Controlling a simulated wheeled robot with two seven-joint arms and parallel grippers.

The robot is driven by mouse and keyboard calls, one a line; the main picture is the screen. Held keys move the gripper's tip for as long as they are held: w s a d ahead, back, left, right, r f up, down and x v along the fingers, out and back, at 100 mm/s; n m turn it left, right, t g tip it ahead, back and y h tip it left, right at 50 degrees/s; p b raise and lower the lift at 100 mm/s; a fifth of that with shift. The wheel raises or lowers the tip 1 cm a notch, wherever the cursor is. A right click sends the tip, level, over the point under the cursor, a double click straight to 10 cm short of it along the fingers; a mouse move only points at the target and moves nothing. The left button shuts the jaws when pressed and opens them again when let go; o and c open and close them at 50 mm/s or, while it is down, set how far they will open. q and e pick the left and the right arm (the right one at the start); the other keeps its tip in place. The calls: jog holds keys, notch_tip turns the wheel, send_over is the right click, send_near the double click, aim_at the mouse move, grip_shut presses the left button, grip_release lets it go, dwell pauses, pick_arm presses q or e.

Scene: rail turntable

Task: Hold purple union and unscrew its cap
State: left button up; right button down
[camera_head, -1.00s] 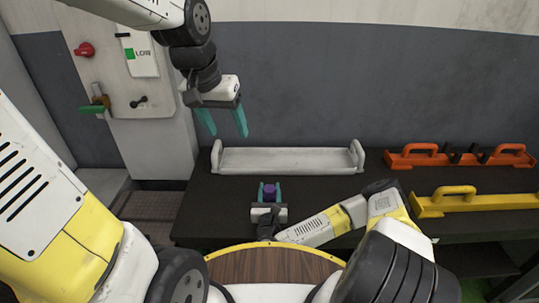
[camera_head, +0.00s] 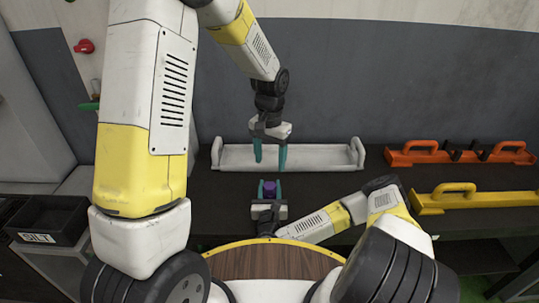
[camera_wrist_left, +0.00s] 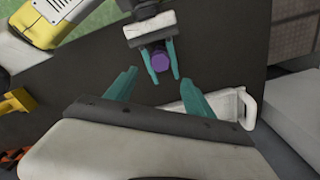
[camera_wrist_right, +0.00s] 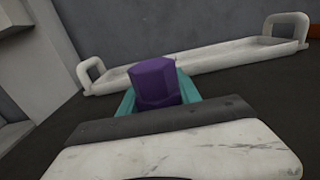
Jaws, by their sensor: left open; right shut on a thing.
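The purple union (camera_head: 269,188) is between the teal fingers of my right gripper (camera_head: 270,190), low over the dark table. It stands roughly upright. In the right wrist view the union (camera_wrist_right: 156,82) shows a faceted purple top above the fingers; its lower part is hidden by the gripper. I cannot tell cap from body. My left gripper (camera_head: 271,158) is open and empty, pointing down above and behind the union in the head view. The left wrist view shows the union (camera_wrist_left: 160,61) beyond the open left fingers (camera_wrist_left: 158,92), apart from them.
A white tray with two end handles (camera_head: 300,168) lies behind the grippers. An orange handled rack (camera_head: 420,157) and a yellow handled bar (camera_head: 470,201) are at the right. A black bin (camera_head: 50,222) stands at the left. A round wooden top (camera_head: 270,262) is in front.

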aim_at(270, 185)
pick_arm(q)
notch_tip(270, 185, down, 10)
jog(key=shift+f, duration=0.25)
jog(key=shift+c, duration=0.2)
grip_shut()
jog(key=n, duration=0.6)
